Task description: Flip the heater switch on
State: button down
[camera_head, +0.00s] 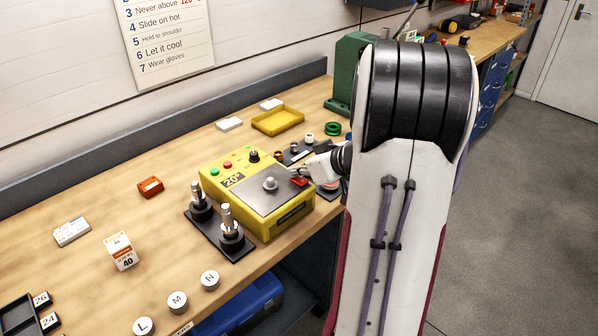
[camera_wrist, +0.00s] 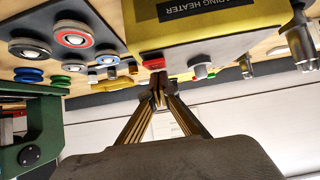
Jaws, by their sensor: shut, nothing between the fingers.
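The yellow heater (camera_head: 284,228) stands on the bench with a grey top plate and a display reading 20°. A red switch (camera_head: 299,181) sits at its right corner, beside my gripper (camera_head: 294,171). In the wrist view, the heater's labelled face (camera_wrist: 180,32) appears upside down, and the red switch (camera_wrist: 153,63) is just beyond the fingertips (camera_wrist: 158,86). My gripper is shut and empty, very close to the switch; I cannot tell whether they touch. Which way the switch is tipped is too small to make out.
A dark stand with two metal posts (camera_head: 229,220) is at the heater's front left. A yellow tray (camera_head: 278,121) lies behind it. A green press (camera_head: 350,65) stands at back right, partly behind my arm. Round parts (camera_wrist: 73,37) lie near the heater.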

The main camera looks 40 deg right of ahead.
jog(key=shift+w, duration=0.25)
jog(key=shift+r, duration=0.1)
dwell(0.3)
jog(key=shift+w+r, duration=0.1)
jog(key=shift+r, duration=0.6)
jog(key=r, duration=0.2)
jog(key=shift+w+r, duration=0.2)
jog(key=shift+r, duration=0.15)
jog(key=s+r, duration=0.6)
jog(key=r, duration=0.1)
jog(key=shift+r, duration=0.4)
